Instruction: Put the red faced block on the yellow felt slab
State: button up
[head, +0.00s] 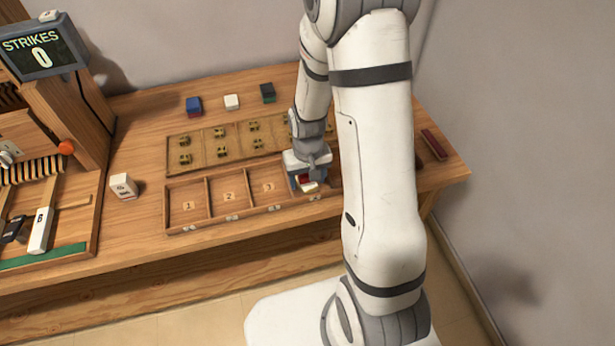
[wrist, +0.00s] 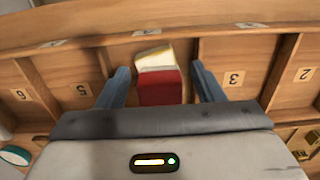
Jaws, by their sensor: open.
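My gripper (head: 306,183) reaches down over the numbered wooden tray (head: 188,229). In the wrist view its two blue-grey fingers (wrist: 160,72) are apart, one on each side of a red faced block (wrist: 160,87), with small gaps visible. The red block also shows in the head view (head: 305,178), partly hidden by the gripper. A cream piece with a yellowish edge (wrist: 153,54) lies beyond the red face; whether it is part of the same block is unclear. They sit in the compartment between those marked 5 and 3. I cannot pick out the yellow felt slab for certain.
A slotted board with brass fittings (head: 205,146) lies behind the tray. Small blue-and-red (head: 194,106), white (head: 232,102) and dark (head: 268,92) blocks stand at the back. A white lettered block (head: 123,186) stands left, near the key mechanism (head: 40,230). A dark red bar (head: 434,144) lies right.

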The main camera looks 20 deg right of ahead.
notch_tip(320, 180, up, 12)
jog(key=s+r+t, duration=0.3)
jog(key=s+r, duration=0.9)
jog(key=s, duration=0.2)
jog(key=shift+s+r, duration=0.15)
jog(key=shift+r, duration=0.25)
jog(key=shift+d, duration=0.1)
dwell(1.0)
